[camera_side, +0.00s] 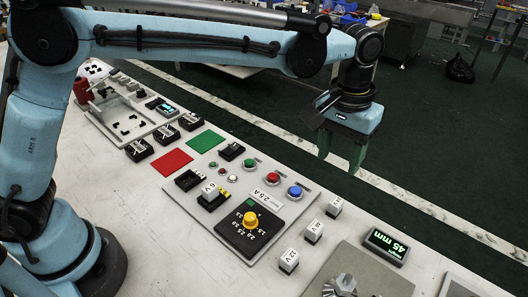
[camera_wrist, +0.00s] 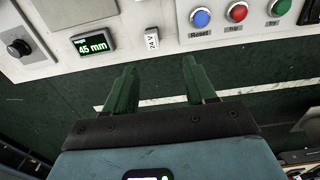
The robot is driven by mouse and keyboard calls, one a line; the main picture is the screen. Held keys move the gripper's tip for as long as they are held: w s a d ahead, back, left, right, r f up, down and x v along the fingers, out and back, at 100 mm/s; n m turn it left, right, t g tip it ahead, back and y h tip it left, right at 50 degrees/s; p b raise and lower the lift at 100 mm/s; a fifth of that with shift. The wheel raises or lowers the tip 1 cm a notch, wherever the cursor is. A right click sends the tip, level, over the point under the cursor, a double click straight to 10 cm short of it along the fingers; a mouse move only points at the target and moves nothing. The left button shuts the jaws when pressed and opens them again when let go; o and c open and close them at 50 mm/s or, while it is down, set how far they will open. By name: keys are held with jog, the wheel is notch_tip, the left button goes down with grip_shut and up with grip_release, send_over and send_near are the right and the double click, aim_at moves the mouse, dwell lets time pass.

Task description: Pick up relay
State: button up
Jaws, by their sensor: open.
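Nothing in view carries the word relay, but several small white cubes carry voltage labels. Three stand in a row on the grey-white bench: one marked 12 V (camera_side: 289,261), a middle cube (camera_side: 314,232) and a far cube (camera_side: 334,207). A cube marked 24 V (camera_wrist: 152,39) shows near the bench edge in the wrist view. Another cube, marked 6 V (camera_side: 209,190), sits in a black holder on the control panel. My gripper (camera_side: 341,155) is open and empty, pointing down beyond the bench's far edge, apart from the cubes. Its green fingers also show in the wrist view (camera_wrist: 160,72).
The control panel (camera_side: 285,216) has red, green and blue buttons and a yellow dial (camera_side: 250,220). A display reading 45 mm (camera_side: 386,246) stands right of the cubes. Red (camera_side: 172,162) and green (camera_side: 206,141) mats lie left. Dark floor lies under my gripper.

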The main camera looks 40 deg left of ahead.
aim_at(337, 201)
jog(key=f, duration=0.4)
jog(key=d+f, duration=0.1)
jog(key=f, duration=0.8)
jog(key=shift+w+d, duration=0.2)
jog(key=shift+d, duration=0.1)
grip_shut()
jog(key=shift+r, duration=0.1)
